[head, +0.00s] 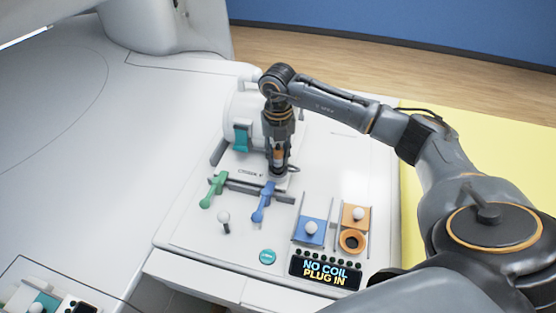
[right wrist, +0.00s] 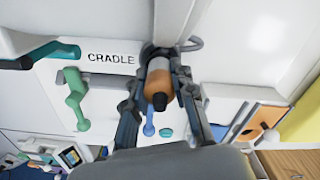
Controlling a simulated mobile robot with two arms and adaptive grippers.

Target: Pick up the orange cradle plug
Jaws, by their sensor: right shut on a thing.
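The orange cradle plug (right wrist: 158,82) is a short cylinder with an orange body, a grey upper band and a black tip. It sits between the two fingers of my right gripper (right wrist: 162,92), which is shut on it. In the head view my right gripper (head: 279,165) points down in front of the white cradle housing, and a bit of the orange plug (head: 278,155) shows between its fingers. A grey cable loop shows beside the plug. I cannot tell whether the plug still touches the surface behind it. My left gripper is not in view.
A green lever (head: 214,190) and a blue lever (head: 263,203) stand just in front. To the right are a blue slider plate (head: 309,231) and an orange one (head: 355,217). A display (head: 325,270) reads "NO COIL PLUG IN". The white panel's front left is fairly clear.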

